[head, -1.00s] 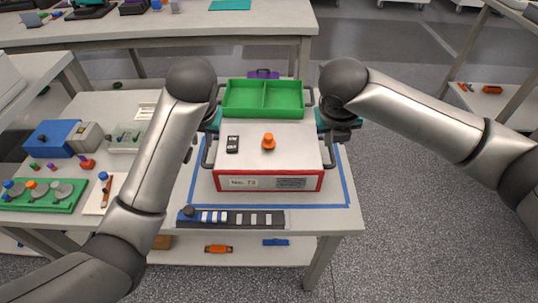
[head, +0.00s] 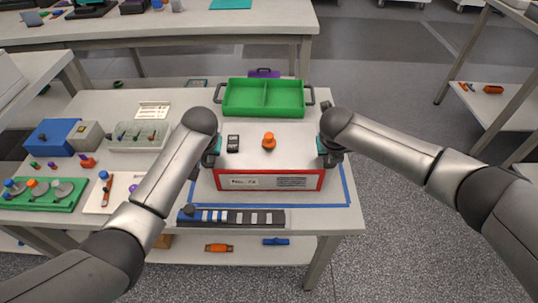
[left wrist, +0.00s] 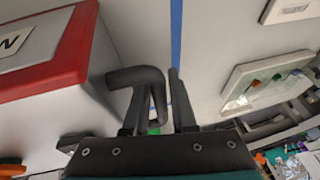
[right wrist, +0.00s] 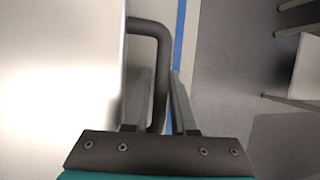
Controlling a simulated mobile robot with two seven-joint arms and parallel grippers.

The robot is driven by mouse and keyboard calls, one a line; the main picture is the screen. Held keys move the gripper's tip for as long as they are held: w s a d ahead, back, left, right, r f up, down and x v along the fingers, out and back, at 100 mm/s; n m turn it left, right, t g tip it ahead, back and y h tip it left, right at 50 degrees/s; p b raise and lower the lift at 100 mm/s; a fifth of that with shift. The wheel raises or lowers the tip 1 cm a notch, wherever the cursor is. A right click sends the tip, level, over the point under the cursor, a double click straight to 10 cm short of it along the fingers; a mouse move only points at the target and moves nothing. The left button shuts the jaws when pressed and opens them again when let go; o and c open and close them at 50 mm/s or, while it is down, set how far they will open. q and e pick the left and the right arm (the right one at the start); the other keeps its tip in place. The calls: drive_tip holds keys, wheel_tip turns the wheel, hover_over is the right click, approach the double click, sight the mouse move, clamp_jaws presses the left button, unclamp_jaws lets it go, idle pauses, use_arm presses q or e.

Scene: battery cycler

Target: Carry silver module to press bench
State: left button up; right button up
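The silver module (head: 250,160) is a box with a pale top, a red-framed front with labels, an orange knob and a black switch block. It sits inside a blue taped outline on the table. My left gripper (head: 213,155) is at its left side; in the left wrist view, the open fingers (left wrist: 155,100) straddle the black left handle (left wrist: 135,77). My right gripper (head: 328,155) is at its right side; in the right wrist view, the open fingers (right wrist: 157,100) straddle the black right handle (right wrist: 158,50). Gaps show beside both handles. No press bench can be identified for certain.
A green two-part tray (head: 263,98) stands right behind the module. A dark strip with pale blocks (head: 232,218) lies in front of it. A clear box (head: 138,136) and a green board (head: 45,194) are at left. Another table (head: 160,32) stands behind.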

use_arm(q)
drive_tip(key=shift+w+f, duration=0.15)
drive_tip(key=shift+f, duration=0.15)
use_arm(e)
drive_tip(key=shift+w+d+f, duration=0.1)
drive_tip(key=shift+w+f, duration=0.05)
drive_tip(key=shift+f, duration=0.15)
use_arm(q)
clamp_jaws()
use_arm(e)
clamp_jaws()
drive_tip(key=shift+r, duration=0.1)
idle(0.7)
use_arm(q)
drive_tip(key=shift+w+r, duration=0.1)
drive_tip(key=shift+r, duration=0.1)
use_arm(e)
drive_tip(key=shift+w+r, duration=0.15)
